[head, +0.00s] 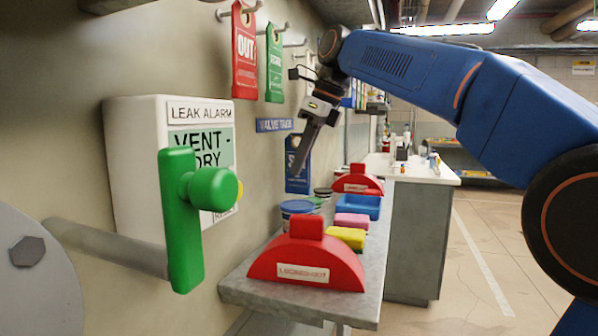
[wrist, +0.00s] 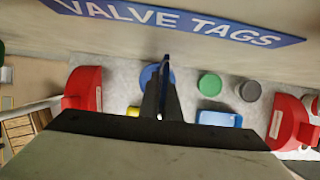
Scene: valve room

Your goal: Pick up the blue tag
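The blue tag (head: 298,178) hangs upright with its face toward the head camera, just below the valve tags sign (head: 274,125). My gripper (head: 301,163) reaches down to it from the upper right, with a finger across the front of the tag. In the wrist view the tag (wrist: 166,62) shows edge-on as a thin dark blue strip. There the fingers (wrist: 163,90) are close together, one on each side of the strip, and look shut on it. Whether the tag still touches a hook is hidden.
A grey shelf (head: 232,284) below holds red lockout boxes (head: 307,262), a blue tray (head: 361,206), pink and yellow blocks and round tins. Red (head: 244,55) and green (head: 274,65) tags hang nearby. A green valve handle (head: 180,220) juts out at left.

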